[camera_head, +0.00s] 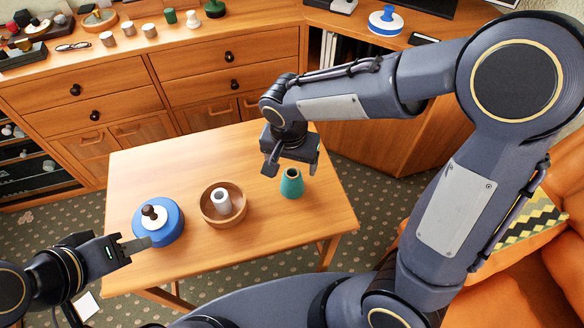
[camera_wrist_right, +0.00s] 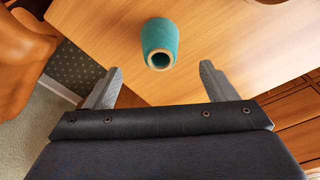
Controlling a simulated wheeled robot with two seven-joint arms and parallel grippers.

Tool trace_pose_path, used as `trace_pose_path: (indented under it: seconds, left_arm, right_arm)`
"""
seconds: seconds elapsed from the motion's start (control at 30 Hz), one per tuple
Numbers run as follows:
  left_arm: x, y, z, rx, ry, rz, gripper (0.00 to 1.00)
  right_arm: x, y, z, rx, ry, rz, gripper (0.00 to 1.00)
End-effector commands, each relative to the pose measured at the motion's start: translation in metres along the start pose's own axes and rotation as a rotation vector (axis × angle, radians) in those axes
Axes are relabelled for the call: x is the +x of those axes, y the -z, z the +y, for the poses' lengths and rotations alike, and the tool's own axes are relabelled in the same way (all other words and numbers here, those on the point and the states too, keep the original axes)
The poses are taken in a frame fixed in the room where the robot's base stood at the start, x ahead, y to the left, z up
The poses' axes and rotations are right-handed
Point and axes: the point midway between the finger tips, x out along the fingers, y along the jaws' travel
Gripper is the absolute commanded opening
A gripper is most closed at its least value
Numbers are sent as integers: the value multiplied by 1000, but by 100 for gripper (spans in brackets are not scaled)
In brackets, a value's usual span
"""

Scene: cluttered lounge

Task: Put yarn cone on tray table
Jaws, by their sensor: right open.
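The teal yarn cone (camera_head: 291,184) stands upright near the right side of a low wooden table (camera_head: 265,250). No other piece that is clearly a tray table shows. My right gripper (camera_head: 291,166) is open and empty, just above and behind the cone in the head view. In the right wrist view the cone (camera_wrist_right: 160,45) lies ahead of the gap between the open fingers (camera_wrist_right: 160,70), apart from both. My left gripper (camera_head: 134,246) is over the table's left edge, by the blue round pot; its finger gap is not clear.
On the table are a blue round pot (camera_head: 170,229) with a dark knob and a wooden bowl (camera_head: 209,212) holding a white cylinder (camera_head: 221,201). A cluttered wooden sideboard (camera_head: 110,95) stands behind. An orange sofa (camera_head: 530,290) is at the right. The table's front is clear.

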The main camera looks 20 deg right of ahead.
Motion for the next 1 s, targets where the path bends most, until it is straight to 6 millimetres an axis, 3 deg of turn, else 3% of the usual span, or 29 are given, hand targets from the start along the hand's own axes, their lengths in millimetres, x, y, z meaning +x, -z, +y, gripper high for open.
trace_pose_path:
  seconds: [0.13, 0.37, 0.47, 0.63, 0.8, 1.0]
  left_arm:
    - [-4, 2, 2, 0, 0, 0, 36]
    - [-4, 2, 2, 0, 0, 0, 36]
    - [-4, 2, 2, 0, 0, 0, 36]
    - [-4, 2, 2, 0, 0, 0, 36]
    - [-4, 2, 2, 0, 0, 0, 36]
    - [-4, 2, 2, 0, 0, 0, 36]
  right_arm:
    - [-19, 1, 0, 1, 2, 2, 78]
    - [-25, 0, 1, 1, 2, -1, 78]
    - [-32, 2, 12, -7, 29, -14, 78]
    - [-59, -3, 66, -66, 170, -48, 78]
    - [-83, -28, 123, -170, 354, 9, 78]
    - [-93, -59, 156, -283, 474, 157, 78]
